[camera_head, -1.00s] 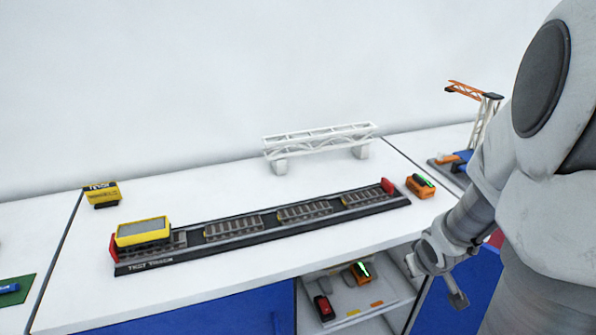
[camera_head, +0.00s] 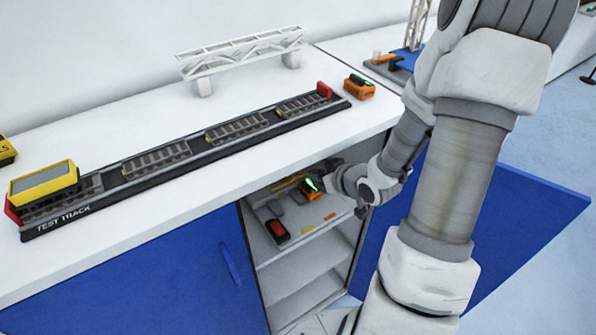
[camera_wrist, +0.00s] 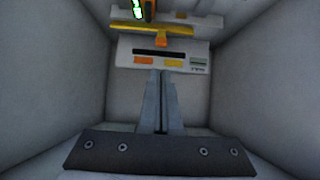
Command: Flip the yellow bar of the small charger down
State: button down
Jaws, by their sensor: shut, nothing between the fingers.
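The small charger is a white unit on the shelf of the open cabinet; in the wrist view its white face (camera_wrist: 193,68) has a dark slot and orange and yellow marks. Its yellow bar (camera_wrist: 168,30) lies across the far side, with an orange tab at its middle. In the head view the yellow bar (camera_head: 287,184) shows partly, beside an orange block with a green light (camera_head: 311,186). My gripper (camera_wrist: 160,74) is shut and empty, its fingertips just in front of the white face and short of the bar. I cannot tell whether they touch the charger.
Grey cabinet walls (camera_wrist: 60,80) stand close on both sides. A red-topped block (camera_head: 278,231) is on the shelf. The blue door (camera_head: 520,225) stands open at right. A test track (camera_head: 180,158) and white bridge (camera_head: 240,52) are on the counter above.

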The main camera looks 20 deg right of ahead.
aim_at(299, 177)
jog(key=b+x, duration=0.2)
jog(key=x, duration=0.8)
jog(key=shift+f, duration=0.1)
dwell(0.4)
jog(key=shift+f+b, duration=0.1)
jog(key=shift+b, duration=0.45)
jog(key=shift+s+t, duration=0.15)
jog(key=shift+t, duration=0.15)
